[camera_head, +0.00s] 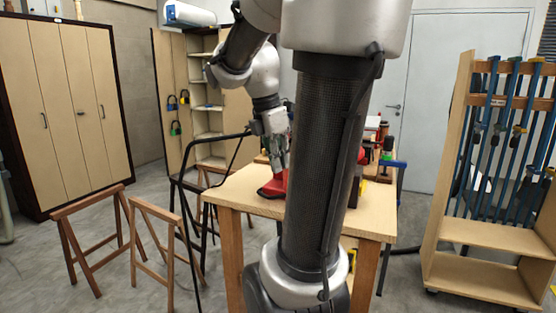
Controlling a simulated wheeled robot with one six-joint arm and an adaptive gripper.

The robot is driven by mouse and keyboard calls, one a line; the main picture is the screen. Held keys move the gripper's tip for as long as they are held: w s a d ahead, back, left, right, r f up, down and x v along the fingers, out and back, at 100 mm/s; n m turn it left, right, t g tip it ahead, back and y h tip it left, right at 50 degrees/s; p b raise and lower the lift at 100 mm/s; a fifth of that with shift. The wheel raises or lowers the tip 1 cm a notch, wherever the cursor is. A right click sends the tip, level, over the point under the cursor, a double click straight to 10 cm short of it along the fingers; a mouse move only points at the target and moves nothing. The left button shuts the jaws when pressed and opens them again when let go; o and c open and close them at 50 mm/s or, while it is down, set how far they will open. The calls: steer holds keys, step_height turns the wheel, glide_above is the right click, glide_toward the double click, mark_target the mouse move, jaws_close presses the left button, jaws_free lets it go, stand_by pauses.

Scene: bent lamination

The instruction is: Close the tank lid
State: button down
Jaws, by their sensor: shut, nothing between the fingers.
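My gripper (281,160) is in the middle of the view, pointing down over the left part of a wooden table. It is shut and holds nothing. A red object (271,187) sits on the table just below and beside the fingertips. I cannot tell whether they touch. My own arm link covers much of the table's middle. I cannot make out the tank or its lid with certainty.
The wooden table (238,188) has red, black and green tools at its back right, with a blue clamp (392,163). Wooden trestles (90,232) stand at left. A clamp rack (490,230) stands at right. Cabinets (62,110) line the back left. Grey floor shows between them.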

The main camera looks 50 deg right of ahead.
steer(key=v, duration=1)
steer(key=shift+s+a, duration=0.25)
steer(key=shift+a, duration=0.15)
